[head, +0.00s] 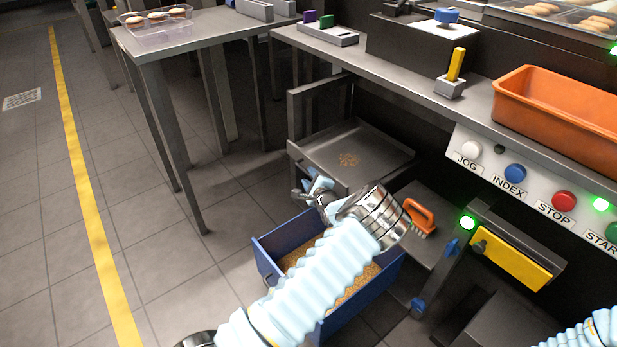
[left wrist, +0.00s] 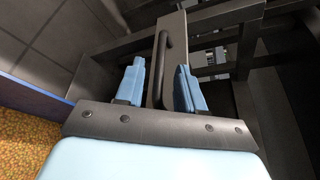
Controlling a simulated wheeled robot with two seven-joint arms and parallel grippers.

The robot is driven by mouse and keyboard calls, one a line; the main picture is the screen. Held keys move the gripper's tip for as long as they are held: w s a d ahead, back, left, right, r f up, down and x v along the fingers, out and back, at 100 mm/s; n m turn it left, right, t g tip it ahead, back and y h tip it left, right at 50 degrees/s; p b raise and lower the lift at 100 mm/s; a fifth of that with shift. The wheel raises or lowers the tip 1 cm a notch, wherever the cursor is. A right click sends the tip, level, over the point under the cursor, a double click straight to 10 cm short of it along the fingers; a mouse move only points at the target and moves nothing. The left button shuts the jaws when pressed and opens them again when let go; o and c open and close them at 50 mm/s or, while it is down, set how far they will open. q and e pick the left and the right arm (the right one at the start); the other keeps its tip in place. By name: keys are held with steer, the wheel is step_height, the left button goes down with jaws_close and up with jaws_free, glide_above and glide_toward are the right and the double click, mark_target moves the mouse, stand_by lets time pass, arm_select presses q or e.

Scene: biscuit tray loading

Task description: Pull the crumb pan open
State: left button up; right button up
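The crumb pan (head: 350,150) is a flat grey metal tray with a small heap of crumbs in it. In the head view it shows out in the open beside the machine, below the counter. My left gripper (head: 315,190) is at the pan's near-left side, low over the blue bin's far edge. In the left wrist view its two blue fingers (left wrist: 158,88) are apart. A dark bar handle (left wrist: 162,60) shows between them, with a gap on each side; how deep it sits between them I cannot tell. My right gripper is out of view.
A blue bin (head: 265,262) of crumbs stands below my left forearm. An orange brush (head: 420,215) lies to its right. A button panel (head: 530,185) and an orange tray (head: 545,110) are at the right. A table (head: 200,30) stands at the upper left; the left floor is clear.

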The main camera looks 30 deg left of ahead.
arm_select(q)
steer(key=shift+x, duration=1.1)
jaws_close()
